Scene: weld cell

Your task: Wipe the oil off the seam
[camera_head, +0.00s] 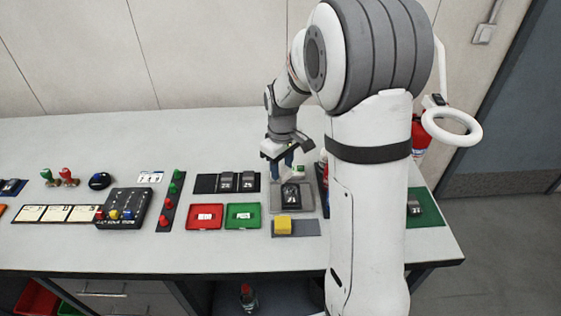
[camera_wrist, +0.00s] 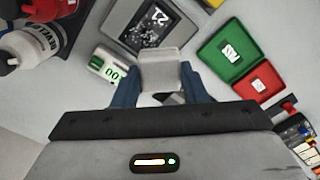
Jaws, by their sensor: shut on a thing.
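My gripper (camera_head: 282,172) is over the bench, just behind a grey plate (camera_head: 305,204) that bears a dark piece (camera_head: 291,193) with pale markings. In the wrist view its blue fingers (camera_wrist: 160,92) are shut on a light grey, flat-faced piece (camera_wrist: 159,68). I cannot tell whether this is a cloth, a pad or metal. The held piece is close to the grey plate (camera_wrist: 122,22) in that view; whether they touch is unclear. The dark piece (camera_wrist: 151,27) shows there too. I cannot make out a seam or oil on it. A yellow block (camera_head: 283,225) sits on a grey-blue mat (camera_head: 308,229) in front.
A small white device with a green display (camera_wrist: 109,68) stands close beside the fingers. Red (camera_head: 205,216) and green (camera_head: 243,215) trays and a dark rack (camera_head: 205,183) lie left of the plate. A button box (camera_head: 124,208) is farther left.

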